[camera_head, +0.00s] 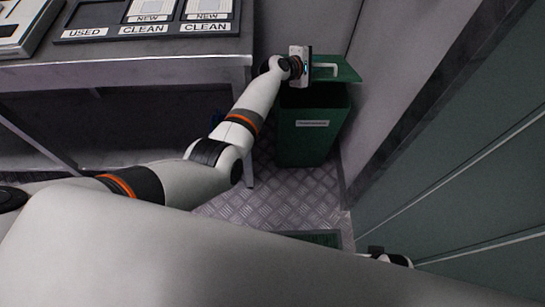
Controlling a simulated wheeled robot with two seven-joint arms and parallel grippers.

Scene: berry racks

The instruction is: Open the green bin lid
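The green bin (312,138) stands on the floor beyond the table's right end, with a pale label on its front. Its green lid (346,73) is at the back of the bin top and appears raised, with a dark area between it and the front rim. A pale handle (328,66) is on the lid. My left gripper (309,68) is at the lid, beside the handle's left end. Its fingers are too small and hidden to tell whether they grip the handle. A small white and dark part of my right arm shows at the lower right; its fingers are unclear.
A grey table (200,72) at the upper left bears a dark tray (108,33) with compartments labelled USED and CLEAN. A wall is close on the bin's right, and a green panel (470,160) fills the right side. Metal floor (265,205) is clear before the bin.

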